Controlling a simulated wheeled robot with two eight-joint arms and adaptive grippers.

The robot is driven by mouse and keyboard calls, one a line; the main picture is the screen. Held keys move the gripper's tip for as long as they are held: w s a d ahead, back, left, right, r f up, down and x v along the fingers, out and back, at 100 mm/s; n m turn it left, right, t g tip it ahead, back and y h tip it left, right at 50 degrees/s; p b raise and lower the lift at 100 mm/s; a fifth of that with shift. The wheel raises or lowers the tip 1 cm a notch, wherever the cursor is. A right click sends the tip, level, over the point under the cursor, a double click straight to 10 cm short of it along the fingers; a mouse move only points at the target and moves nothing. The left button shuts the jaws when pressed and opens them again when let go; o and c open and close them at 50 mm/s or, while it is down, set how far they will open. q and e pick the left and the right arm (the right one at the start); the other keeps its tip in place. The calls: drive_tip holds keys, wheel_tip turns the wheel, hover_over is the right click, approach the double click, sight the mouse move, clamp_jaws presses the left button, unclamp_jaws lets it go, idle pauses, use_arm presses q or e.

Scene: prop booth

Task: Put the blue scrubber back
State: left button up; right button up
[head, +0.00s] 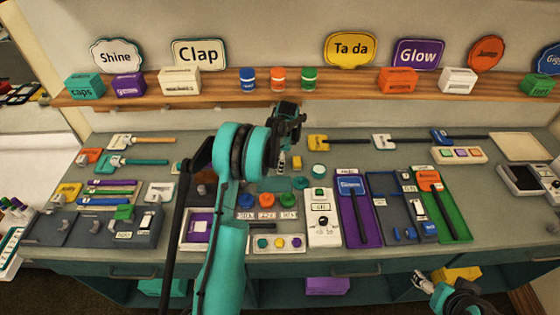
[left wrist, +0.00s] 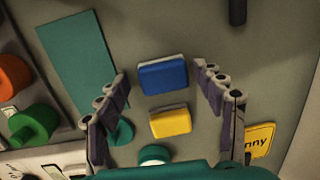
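The blue scrubber (left wrist: 162,75), a blue block with a pale edge, lies on the grey bench in the left wrist view. A similar yellow block (left wrist: 170,121) lies just below it there. My left gripper (head: 284,155) is open over the bench, its fingers on either side of the blue scrubber in the wrist view. I see no contact, and its height above the block is hard to judge. In the head view the scrubber is hidden or too small to make out. My right gripper (head: 424,283) is low at the bottom right, away from the bench top; its opening is unclear.
A teal mat (left wrist: 75,60) lies left of the scrubber in the wrist view, near orange (left wrist: 12,75) and green (left wrist: 33,124) knobs. A teal round piece (head: 319,170) is close by. Long-handled tools (head: 380,140) lie behind; trays (head: 360,225) fill the front right.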

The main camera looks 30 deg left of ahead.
use_arm(q)
drive_tip(key=shift+r, duration=0.35)
drive_tip(key=s+d+r+n+t+p, duration=0.1)
drive_tip(key=s+d+r, duration=0.15)
drive_tip(key=r, duration=0.65)
drive_tip(key=s+d+r+n+t+p, duration=0.15)
drive_tip(key=d+r, duration=0.25)
drive_tip(key=r, duration=0.5)
drive_tip(key=s+d+r+n+t, duration=0.1)
drive_tip(key=s+d+r, duration=0.2)
drive_tip(key=s+d, duration=0.15)
drive_tip(key=s+d+r+n, duration=0.2)
drive_tip(key=s+d, duration=0.1)
drive_tip(key=s, duration=0.2)
drive_tip(key=s+d+f+n+t, duration=0.1)
drive_tip(key=s+d+n+t, duration=0.1)
drive_tip(key=s, duration=0.5)
drive_tip(key=s+d+f+n+t+h, duration=0.1)
drive_tip(key=s+d+n, duration=0.3)
drive_tip(key=s, duration=0.4)
drive_tip(key=shift+s+d+f+t, duration=0.3)
drive_tip(key=shift+d+f+t, duration=0.05)
drive_tip(key=shift+d+f, duration=0.3)
